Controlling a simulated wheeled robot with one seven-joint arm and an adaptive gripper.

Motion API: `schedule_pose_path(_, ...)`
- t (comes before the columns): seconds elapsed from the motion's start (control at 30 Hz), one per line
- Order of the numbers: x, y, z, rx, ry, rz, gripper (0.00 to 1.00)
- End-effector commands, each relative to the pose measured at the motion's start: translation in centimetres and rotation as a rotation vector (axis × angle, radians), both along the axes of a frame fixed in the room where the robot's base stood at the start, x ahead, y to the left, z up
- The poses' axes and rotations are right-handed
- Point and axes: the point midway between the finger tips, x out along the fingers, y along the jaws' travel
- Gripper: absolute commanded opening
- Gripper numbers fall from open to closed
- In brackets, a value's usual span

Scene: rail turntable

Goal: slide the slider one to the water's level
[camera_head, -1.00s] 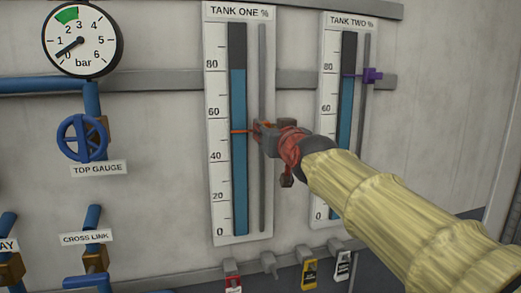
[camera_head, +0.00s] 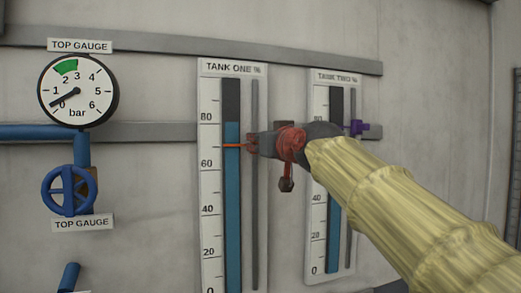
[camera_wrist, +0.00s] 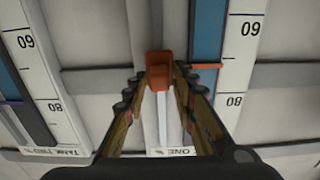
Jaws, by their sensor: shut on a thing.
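The orange slider one (camera_head: 251,138) sits on the grey rail beside the TANK ONE gauge (camera_head: 211,180). My gripper (camera_head: 257,146) is shut on the slider from the right. In the wrist view, which is upside down, the slider (camera_wrist: 160,72) shows between the fingertips of my gripper (camera_wrist: 160,80), with its pointer (camera_wrist: 206,66) crossing the tube. The fingers partly hide the slider in the head view.
The TANK TWO gauge (camera_head: 319,100) with its purple slider (camera_head: 357,127) stands close on the right, partly behind my arm. A pressure gauge (camera_head: 78,90) and a blue valve wheel (camera_head: 69,190) are at the left. Bare wall lies between.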

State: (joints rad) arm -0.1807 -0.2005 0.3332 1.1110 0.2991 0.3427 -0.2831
Motion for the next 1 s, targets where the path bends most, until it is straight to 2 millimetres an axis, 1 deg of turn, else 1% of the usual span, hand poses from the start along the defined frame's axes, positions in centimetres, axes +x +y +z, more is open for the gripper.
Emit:
schedule_pose_path(0.03, 0.0, 0.0, 1.8, 0.001, -0.004, 0.0, 0.0)
schedule_pose_path(0.2, 0.0, 0.0, 4.4, 0.0, -0.004, -0.001, 0.0)
schedule_pose_path(0.3, -0.1, 0.0, 5.4, 0.001, -0.005, 0.0, 0.0)
schedule_pose_path(0.5, -0.1, 0.0, 6.1, 0.002, -0.004, 0.0, 0.0)
schedule_pose_path(0.87, -0.1, 0.0, 6.1, 0.002, -0.003, 0.0, 0.0)
schedule_pose_path(0.9, -0.1, 0.0, 6.1, 0.002, -0.003, 0.0, 0.29)
schedule_pose_path(1.0, -0.1, 0.0, 6.1, 0.001, -0.003, 0.0, 0.34)
